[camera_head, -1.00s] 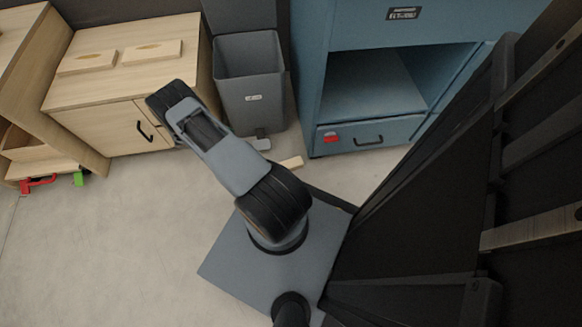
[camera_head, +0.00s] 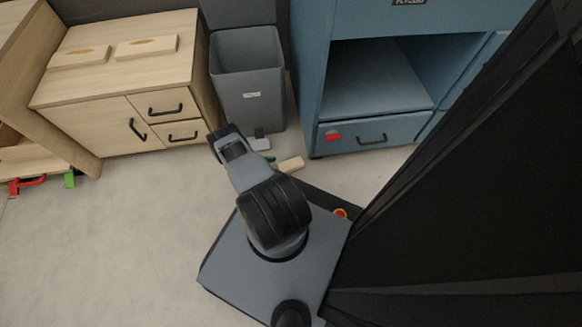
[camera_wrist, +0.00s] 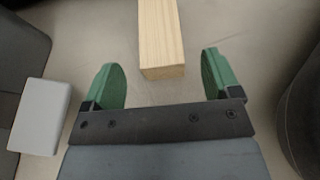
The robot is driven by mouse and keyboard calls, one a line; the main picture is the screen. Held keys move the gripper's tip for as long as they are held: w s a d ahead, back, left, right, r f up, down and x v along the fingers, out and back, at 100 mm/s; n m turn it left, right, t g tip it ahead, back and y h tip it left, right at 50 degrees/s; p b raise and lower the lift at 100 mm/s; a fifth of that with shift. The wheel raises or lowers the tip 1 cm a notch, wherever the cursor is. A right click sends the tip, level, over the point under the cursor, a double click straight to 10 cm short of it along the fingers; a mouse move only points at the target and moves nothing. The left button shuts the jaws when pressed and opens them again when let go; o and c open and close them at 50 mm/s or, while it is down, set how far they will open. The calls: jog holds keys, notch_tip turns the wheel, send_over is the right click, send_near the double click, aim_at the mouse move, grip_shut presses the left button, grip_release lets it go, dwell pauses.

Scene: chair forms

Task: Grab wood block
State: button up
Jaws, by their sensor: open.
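A pale wood block (camera_wrist: 161,38) lies on the floor in the wrist view, its long side running away from me and its near end facing my gripper. My gripper (camera_wrist: 160,82) is open and empty. Its two green fingers are left and right of the line of the block, with the near end just ahead of the space between them. In the head view the block (camera_head: 291,164) lies on the floor just beyond my base, in front of the grey bin. There my gripper is mostly hidden by my arm; a small green part shows beside the block.
A blue cabinet (camera_head: 372,133) is right, a wooden cabinet (camera_head: 120,85) left. Open floor (camera_head: 110,230) lies at lower left.

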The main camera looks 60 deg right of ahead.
aim_at(284, 166)
jog(key=shift+b+x, duration=0.95)
jog(key=shift+x, duration=2.2)
jog(key=c, duration=1.1)
